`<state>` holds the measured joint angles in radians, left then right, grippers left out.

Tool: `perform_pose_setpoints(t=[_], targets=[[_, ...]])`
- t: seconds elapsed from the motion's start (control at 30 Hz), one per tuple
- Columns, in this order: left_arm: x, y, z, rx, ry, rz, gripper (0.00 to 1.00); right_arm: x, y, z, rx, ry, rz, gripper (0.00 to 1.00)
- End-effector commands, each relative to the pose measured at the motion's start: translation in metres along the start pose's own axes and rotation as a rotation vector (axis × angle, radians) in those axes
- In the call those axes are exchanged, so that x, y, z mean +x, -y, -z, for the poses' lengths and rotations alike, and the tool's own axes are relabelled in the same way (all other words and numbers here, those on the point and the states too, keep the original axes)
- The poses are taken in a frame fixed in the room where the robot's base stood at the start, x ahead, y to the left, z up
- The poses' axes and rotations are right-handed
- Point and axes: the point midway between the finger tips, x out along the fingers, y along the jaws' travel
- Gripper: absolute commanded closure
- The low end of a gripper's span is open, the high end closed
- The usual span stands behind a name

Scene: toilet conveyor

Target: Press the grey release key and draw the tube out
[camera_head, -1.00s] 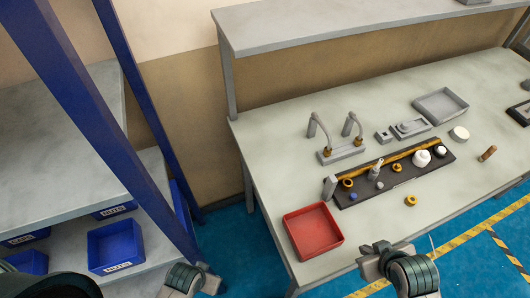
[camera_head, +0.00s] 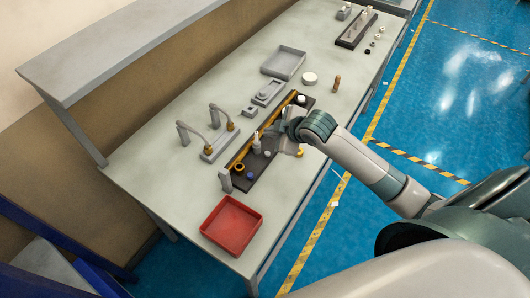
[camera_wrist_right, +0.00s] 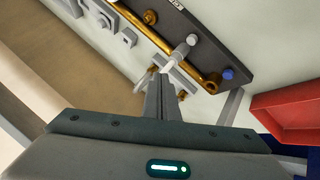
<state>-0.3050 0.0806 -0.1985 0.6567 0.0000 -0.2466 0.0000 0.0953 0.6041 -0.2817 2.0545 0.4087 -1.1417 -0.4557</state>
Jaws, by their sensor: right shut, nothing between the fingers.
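Two thin curved grey tubes rise from a grey block (camera_head: 221,148) on the bench, each ending at a brass fitting (camera_head: 231,127). I cannot make out which part is the grey release key. My right gripper (camera_head: 286,130) is over the dark board (camera_head: 262,165), partly hiding it. In the wrist view, its fingers (camera_wrist_right: 164,85) are shut and empty. Their tips are near a pale upright piece (camera_wrist_right: 179,54), which also shows in the head view (camera_head: 256,139); I cannot tell whether they touch. My left gripper is out of view.
The board carries a gold rail (camera_head: 279,118), a gold ring (camera_head: 239,168) and a blue knob (camera_head: 250,175). A red tray (camera_head: 232,224) stands at the bench's near end. A grey tray (camera_head: 283,63) and white disc (camera_head: 310,78) lie behind.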

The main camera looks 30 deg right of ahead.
Motion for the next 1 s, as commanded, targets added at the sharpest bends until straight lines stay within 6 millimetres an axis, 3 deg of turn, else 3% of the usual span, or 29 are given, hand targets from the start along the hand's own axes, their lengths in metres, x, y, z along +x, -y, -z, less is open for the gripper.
perform_pose_setpoints(t=[0.13,0.67,1.0], targets=[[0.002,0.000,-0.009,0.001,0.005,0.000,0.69,0.001,-0.007,0.002,-0.012,-0.005,-0.005,1.00],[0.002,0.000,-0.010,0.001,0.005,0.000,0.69,0.004,-0.005,-0.001,-0.011,-0.006,-0.006,1.00],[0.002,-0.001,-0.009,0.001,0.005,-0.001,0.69,0.025,0.011,-0.016,-0.009,-0.004,-0.003,1.00]])
